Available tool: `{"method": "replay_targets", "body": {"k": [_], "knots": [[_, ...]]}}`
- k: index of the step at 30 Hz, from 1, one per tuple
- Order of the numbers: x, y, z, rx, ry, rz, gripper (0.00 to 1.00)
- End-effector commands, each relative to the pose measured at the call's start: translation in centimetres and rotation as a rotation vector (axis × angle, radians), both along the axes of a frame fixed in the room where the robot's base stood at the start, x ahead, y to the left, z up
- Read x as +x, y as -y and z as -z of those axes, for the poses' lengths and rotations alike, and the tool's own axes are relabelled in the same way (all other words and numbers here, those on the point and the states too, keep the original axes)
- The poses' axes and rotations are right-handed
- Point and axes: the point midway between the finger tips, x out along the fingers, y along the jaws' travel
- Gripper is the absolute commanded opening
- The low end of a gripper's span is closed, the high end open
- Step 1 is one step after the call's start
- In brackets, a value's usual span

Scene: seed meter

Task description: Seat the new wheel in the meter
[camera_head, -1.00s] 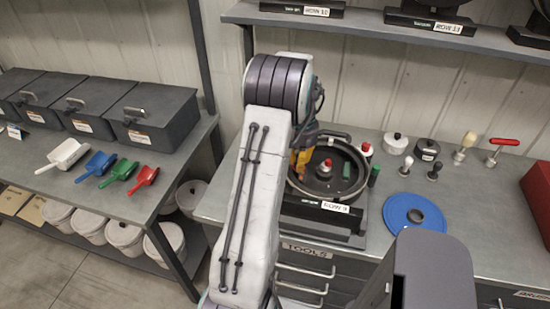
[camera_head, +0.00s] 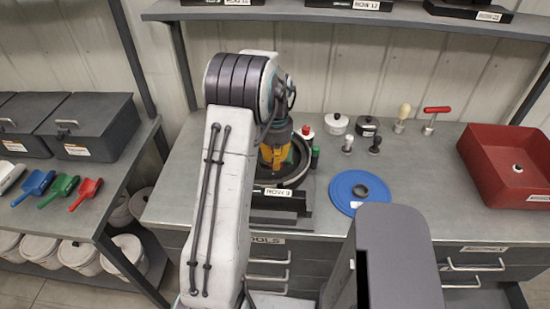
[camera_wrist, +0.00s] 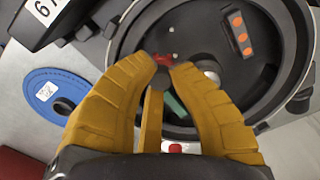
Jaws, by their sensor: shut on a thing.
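The meter is a round black bowl (camera_head: 296,180) on a black base with a label, on the bench; it fills much of the wrist view (camera_wrist: 297,75). My gripper (camera_head: 275,163) points down into the bowl, and its yellow fingers (camera_wrist: 167,68) are closed at the tips. A small red part (camera_wrist: 163,58) shows at the fingertips; the fingers hide most of it. A flat blue disc (camera_head: 340,187) lies on the bench right of the meter, with a dark ring (camera_head: 361,190) on it; the wrist view shows its white square label (camera_wrist: 47,92).
A red bin (camera_head: 485,175) stands at the right of the bench. Small pots (camera_head: 336,124) and handled tools (camera_head: 403,113) stand along the back. A shelf (camera_head: 350,14) runs above.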

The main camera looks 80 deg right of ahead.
Motion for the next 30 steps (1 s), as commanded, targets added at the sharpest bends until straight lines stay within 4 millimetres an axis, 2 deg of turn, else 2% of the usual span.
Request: {"method": "replay_targets", "body": {"k": [15, 30], "knots": [[0.0, 0.0, 4.2, 0.001, 0.0, -0.001, 0.0], [0.0, -0.1, 5.0, 0.003, 0.0, 0.0, 0.0]]}}
